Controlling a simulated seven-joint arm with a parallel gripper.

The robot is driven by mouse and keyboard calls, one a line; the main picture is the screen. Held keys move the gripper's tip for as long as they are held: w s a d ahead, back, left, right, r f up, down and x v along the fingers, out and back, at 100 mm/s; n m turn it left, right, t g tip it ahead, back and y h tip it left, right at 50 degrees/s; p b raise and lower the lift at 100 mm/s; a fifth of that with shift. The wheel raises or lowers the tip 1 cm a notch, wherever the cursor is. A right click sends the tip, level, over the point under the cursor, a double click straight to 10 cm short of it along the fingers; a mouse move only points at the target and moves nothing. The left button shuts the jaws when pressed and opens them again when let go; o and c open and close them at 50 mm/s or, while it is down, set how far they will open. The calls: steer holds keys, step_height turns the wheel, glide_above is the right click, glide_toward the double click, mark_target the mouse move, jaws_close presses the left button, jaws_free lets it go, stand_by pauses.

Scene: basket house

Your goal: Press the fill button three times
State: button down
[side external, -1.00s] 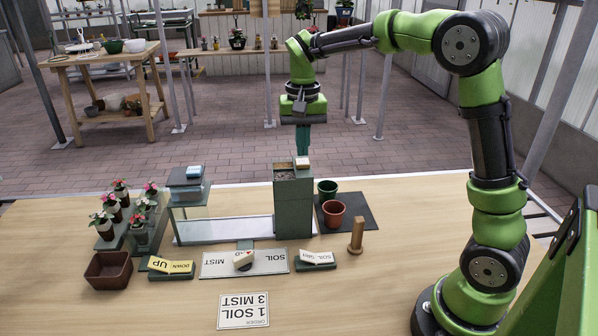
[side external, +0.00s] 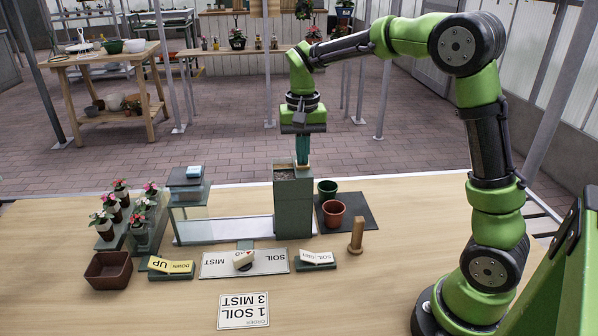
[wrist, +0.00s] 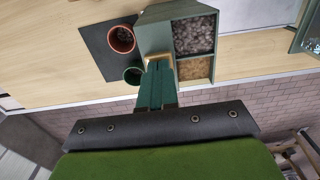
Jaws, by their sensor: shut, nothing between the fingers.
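A dark green tower (side external: 293,205) stands near the back of the table, with an open two-part top seen in the wrist view (wrist: 154,38). A small tan block (wrist: 158,59) on the tower top looks like a button; no label shows on it. My gripper (side external: 302,163) points down with its teal fingers closed and empty, the tips right at this block. The fingers (wrist: 158,68) hide part of the block, and I cannot tell whether they touch it or whether it is pressed down.
Grey gravel and tan material fill the tower's two bins. A terracotta pot (side external: 334,208) and a green pot (side external: 327,186) stand right of the tower. A mist stand (side external: 190,190) with a blue block on top and several potted flowers are left. A selector panel (side external: 215,266) lies in front.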

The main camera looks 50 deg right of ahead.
stand_by(0.3)
steer(key=shift+r, duration=1)
steer(key=shift+f, duration=0.2)
stand_by(0.4)
steer(key=shift+f, duration=0.95)
steer(key=shift+r, duration=1.15)
step_height(320, 180, up, 6)
stand_by(0.8)
